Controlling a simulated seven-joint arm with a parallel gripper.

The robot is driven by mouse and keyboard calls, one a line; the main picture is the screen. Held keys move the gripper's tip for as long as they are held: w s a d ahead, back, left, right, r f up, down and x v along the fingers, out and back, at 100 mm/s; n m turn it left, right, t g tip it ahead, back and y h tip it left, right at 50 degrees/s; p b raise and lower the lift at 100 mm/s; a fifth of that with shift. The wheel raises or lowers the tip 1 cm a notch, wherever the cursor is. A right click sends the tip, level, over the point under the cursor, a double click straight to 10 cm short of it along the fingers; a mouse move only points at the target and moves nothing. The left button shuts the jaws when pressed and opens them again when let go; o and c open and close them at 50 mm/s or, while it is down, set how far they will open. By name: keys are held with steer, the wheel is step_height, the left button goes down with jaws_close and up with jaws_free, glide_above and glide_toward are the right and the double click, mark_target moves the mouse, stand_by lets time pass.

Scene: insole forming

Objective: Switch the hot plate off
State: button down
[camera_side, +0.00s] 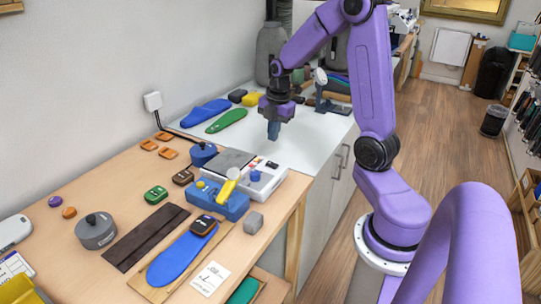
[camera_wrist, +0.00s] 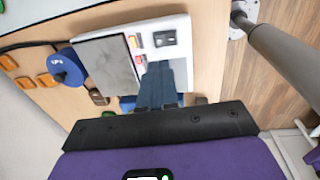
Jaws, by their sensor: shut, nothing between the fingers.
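The hot plate (camera_side: 268,184) is a white box with a dark grey square plate on top, near the right edge of the wooden table. I cannot tell the switch's position. My gripper (camera_side: 273,134) is shut and empty, pointing down, above and apart from the hot plate. In the wrist view my gripper's blue fingers (camera_wrist: 158,82) overlap the panel just below the switch and hide part of it.
A blue device with a yellow handle (camera_side: 229,184) stands in front of the hot plate. A blue round pot (camera_side: 203,155) is beside it at the back left, and a grey cube (camera_side: 253,223) in front. Blue and green insoles (camera_side: 227,121) lie on the white counter behind.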

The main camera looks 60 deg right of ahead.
mark_target(274, 165)
steer(key=f, duration=0.5)
steer(key=w+f, duration=0.1)
steer(key=f, duration=0.2)
steer(key=shift+f, duration=0.25)
steer(key=shift+f, duration=0.35)
steer(key=shift+s, duration=0.15)
steer(key=shift+s, duration=0.75)
steer(key=shift+r, duration=0.1)
